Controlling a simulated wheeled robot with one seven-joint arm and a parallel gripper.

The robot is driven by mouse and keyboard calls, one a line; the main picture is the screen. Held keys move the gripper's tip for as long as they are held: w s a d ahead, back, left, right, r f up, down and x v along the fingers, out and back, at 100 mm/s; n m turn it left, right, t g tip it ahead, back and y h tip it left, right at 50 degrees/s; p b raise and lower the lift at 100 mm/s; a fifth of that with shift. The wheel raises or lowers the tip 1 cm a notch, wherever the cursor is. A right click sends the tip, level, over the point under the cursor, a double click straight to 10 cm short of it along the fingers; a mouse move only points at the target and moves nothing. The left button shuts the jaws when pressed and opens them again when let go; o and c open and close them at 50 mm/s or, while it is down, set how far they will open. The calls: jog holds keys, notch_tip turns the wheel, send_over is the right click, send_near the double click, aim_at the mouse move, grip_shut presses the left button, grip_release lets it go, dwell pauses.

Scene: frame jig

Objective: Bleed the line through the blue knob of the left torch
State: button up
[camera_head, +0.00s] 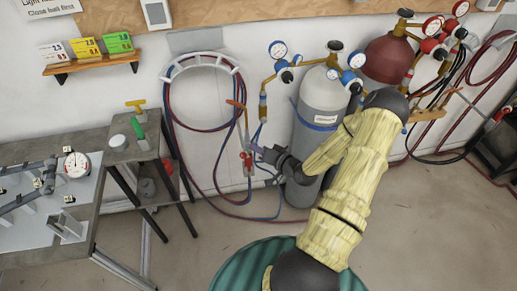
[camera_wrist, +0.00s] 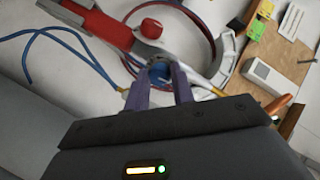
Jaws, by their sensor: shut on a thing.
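The left torch (camera_head: 245,160) hangs upright on the wall, left of the grey cylinder, with hoses running from it. My gripper (camera_head: 257,150) reaches it from the right. In the wrist view, the torch's red handle (camera_wrist: 95,22) and metal body cross the top. The blue knob (camera_wrist: 160,71) sits between the two purple fingertips of my gripper (camera_wrist: 161,80), which is shut on it. The fingers hide the knob's sides. The torch's red knob (camera_wrist: 151,28) stands apart, just beyond the blue one. In the head view the blue knob is too small to make out.
The grey cylinder (camera_head: 318,110) stands close beside my forearm, with the dark red cylinder (camera_head: 388,58) behind it. Gauges (camera_head: 277,50) and looped hoses (camera_head: 172,100) surround the torch. A workbench (camera_head: 85,225) with a jig stands at left. A second torch (camera_head: 500,115) is far right.

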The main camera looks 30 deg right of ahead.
jog(key=shift+r+m, duration=0.1)
jog(key=shift+m, duration=0.4)
jog(key=shift+g, duration=0.3)
jog(key=o, duration=1)
jog(key=b+v, duration=0.2)
jog(key=v, duration=1.5)
jog(key=shift+d, duration=0.35)
jog(key=shift+s+y, duration=0.1)
jog(key=shift+y, duration=0.2)
